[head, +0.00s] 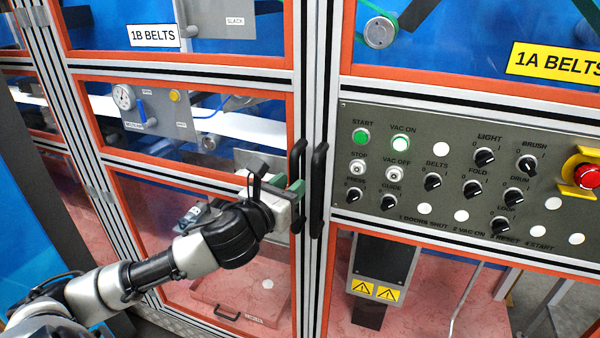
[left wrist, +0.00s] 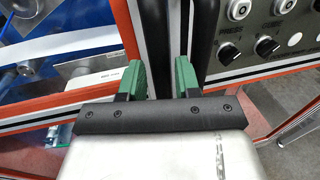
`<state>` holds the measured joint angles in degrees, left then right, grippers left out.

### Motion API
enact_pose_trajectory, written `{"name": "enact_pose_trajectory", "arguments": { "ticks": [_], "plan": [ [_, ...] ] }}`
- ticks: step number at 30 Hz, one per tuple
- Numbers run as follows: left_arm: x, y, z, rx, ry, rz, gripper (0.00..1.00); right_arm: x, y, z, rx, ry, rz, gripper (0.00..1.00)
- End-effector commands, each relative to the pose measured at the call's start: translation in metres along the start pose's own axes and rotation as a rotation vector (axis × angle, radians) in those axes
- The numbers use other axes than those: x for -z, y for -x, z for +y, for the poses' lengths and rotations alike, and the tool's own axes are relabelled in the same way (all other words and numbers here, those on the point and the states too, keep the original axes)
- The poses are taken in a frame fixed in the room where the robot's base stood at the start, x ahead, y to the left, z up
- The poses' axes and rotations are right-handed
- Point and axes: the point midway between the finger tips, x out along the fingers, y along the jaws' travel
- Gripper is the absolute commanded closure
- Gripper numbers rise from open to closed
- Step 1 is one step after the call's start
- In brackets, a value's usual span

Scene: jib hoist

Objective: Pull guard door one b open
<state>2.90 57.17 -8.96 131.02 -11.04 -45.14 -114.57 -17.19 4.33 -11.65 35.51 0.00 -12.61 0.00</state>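Guard door 1B is the left door with an orange-edged clear window, labelled "1B BELTS" (head: 154,36); it appears shut against the frame. Its upright black handle (head: 297,160) is on the door's right edge. My left gripper (head: 296,190) is at the lower part of this handle. In the left wrist view, the green fingers of my left gripper (left wrist: 160,75) stand on either side of the black handle (left wrist: 155,35). A light strip shows between handle and right finger, so the fingers look open around it. My right gripper is not in view.
A second black handle (head: 318,185) stands close to the right, and the right finger is between the two handles. The control panel (head: 470,110) with knobs, buttons and a red stop button (head: 588,175) is farther right. A red drawer (head: 240,300) lies low behind the door window.

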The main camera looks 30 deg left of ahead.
Motion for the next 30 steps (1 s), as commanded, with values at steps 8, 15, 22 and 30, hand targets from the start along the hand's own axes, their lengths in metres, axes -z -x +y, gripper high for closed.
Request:
{"name": "enact_pose_trajectory", "arguments": {
  "ticks": [8,15,22,30],
  "plan": [
    [-0.002,-0.035,0.000,0.001,0.002,-0.001,0.67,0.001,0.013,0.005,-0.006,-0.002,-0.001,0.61],
    [0.000,-0.041,-0.001,0.002,0.001,0.001,0.67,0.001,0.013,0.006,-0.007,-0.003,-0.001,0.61],
    [0.000,-0.041,-0.001,0.002,0.001,0.000,0.81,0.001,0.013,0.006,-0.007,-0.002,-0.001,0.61],
    [0.000,-0.041,-0.001,0.001,0.000,0.000,1.00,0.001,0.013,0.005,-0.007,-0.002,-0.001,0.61]
  ]
}}
